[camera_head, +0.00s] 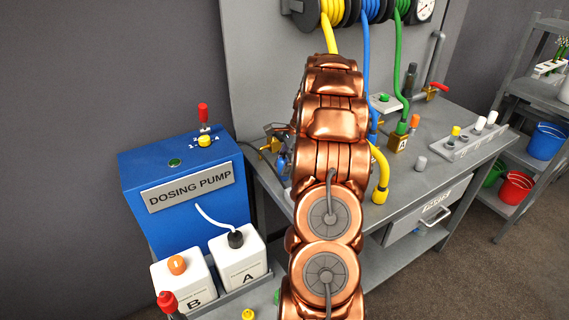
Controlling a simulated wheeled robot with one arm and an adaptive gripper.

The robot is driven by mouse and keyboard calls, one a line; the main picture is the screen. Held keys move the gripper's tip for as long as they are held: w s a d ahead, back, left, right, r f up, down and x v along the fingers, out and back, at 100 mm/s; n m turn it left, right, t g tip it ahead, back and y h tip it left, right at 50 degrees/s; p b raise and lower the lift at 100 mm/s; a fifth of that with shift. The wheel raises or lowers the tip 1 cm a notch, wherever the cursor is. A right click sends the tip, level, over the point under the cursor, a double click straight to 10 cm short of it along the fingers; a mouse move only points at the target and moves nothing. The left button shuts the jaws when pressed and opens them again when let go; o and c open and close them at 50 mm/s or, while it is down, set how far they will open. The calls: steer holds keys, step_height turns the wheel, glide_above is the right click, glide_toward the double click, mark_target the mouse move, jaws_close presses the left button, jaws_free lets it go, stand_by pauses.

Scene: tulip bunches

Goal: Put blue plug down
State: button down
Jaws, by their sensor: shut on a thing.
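My copper arm stands in the middle of the view and covers much of the bench. I cannot make out my gripper; it appears hidden behind the arm. A small cluster of metal and blue parts (281,158) shows at the arm's left edge, too partly covered to name. I cannot pick out the blue plug for certain. A blue hose (367,62) hangs from its reel and passes down behind the right side of the arm.
A blue dosing pump (150,215) stands left, with white bottles A (238,262) and B (187,288) in front.

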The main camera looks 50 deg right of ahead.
steer(key=shift+f, duration=0.1)
steer(key=c, duration=0.7)
jaws_free()
steer(key=b+v, duration=0.2)
steer(key=v, duration=1)
